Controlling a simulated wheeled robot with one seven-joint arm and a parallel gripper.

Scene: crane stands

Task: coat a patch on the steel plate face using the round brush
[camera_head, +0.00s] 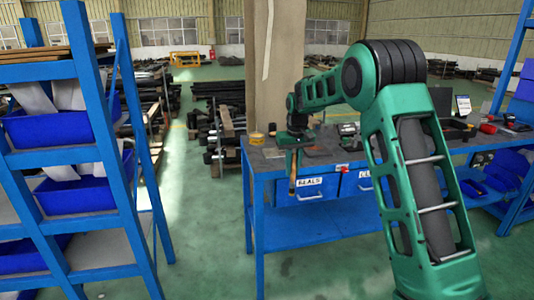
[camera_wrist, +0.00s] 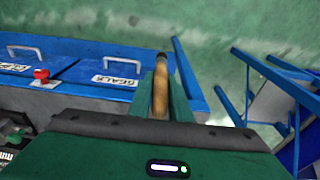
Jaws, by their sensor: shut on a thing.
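My gripper (camera_head: 292,160) is at the front edge of the blue workbench, left of its middle. It is shut on the round brush (camera_head: 292,186), whose wooden handle hangs down in front of the bench front. In the wrist view the brush (camera_wrist: 160,88) stands between the two green fingers (camera_wrist: 160,105), with a dark end pointing away over the green floor. The bristles cannot be told apart clearly. I cannot make out the steel plate for certain; dark flat pieces lie on the bench top around my gripper.
The blue workbench (camera_head: 262,196) has drawers, one labelled SEALS (camera_head: 310,190). A yellow tin (camera_head: 257,138) stands at its left end. A blue shelf rack (camera_head: 98,120) with blue bins stands at left. A tan column (camera_head: 275,70) rises behind the bench. Green floor lies open between rack and bench.

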